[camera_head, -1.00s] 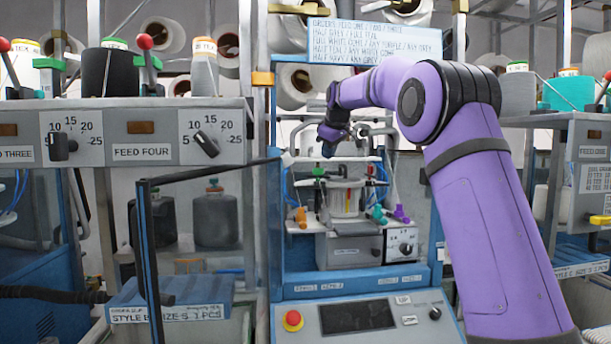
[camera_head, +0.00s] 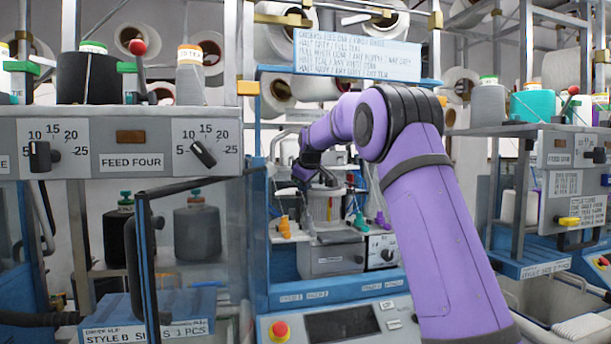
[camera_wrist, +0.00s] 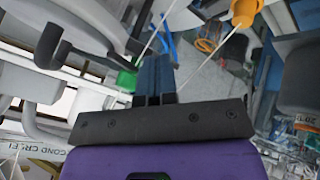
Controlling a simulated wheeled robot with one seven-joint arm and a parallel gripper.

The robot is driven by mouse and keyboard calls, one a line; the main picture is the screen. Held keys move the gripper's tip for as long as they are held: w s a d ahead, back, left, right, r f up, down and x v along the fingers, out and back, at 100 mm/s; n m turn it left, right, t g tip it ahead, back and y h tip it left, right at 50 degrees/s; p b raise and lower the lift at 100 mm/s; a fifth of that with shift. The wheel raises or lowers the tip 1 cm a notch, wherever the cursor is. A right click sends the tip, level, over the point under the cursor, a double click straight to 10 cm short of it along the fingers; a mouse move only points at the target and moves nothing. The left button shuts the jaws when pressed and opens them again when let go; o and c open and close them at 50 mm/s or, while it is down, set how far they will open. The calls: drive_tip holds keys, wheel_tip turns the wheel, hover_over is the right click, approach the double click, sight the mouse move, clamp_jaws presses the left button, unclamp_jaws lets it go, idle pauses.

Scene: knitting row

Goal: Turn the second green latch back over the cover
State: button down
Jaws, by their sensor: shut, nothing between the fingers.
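My gripper (camera_wrist: 155,72) has its dark blue fingers together, with nothing seen between them. In the head view, my gripper (camera_head: 302,172) is at the upper left of the machine's small round cylinder unit (camera_head: 324,208), which has a pale rim. A small green piece (camera_wrist: 127,80), likely a green latch, lies just left of the fingers in the wrist view, partly behind them. I cannot tell whether it touches them or which way it is turned. The cover cannot be made out clearly. No green latch shows clearly in the head view, where my arm hides part of the unit.
Orange (camera_head: 284,227), teal (camera_head: 361,222) and purple (camera_head: 382,221) cones stand around the unit. A dark-framed clear panel (camera_head: 150,260) stands open at the left. Thin yarns cross near the fingers.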

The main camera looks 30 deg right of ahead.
drive_tip(key=shift+w+d+r, duration=0.1)
drive_tip(key=shift+w+d, duration=0.45)
drive_tip(key=shift+d, duration=0.2)
drive_tip(key=shift+w+d+r, duration=0.1)
drive_tip(key=shift+w+d, duration=0.4)
drive_tip(key=shift+d, duration=0.25)
drive_tip(key=shift+d, duration=0.1)
drive_tip(key=shift+w+d, duration=0.1)
drive_tip(key=shift+d, duration=0.5)
drive_tip(key=shift+a, duration=0.1)
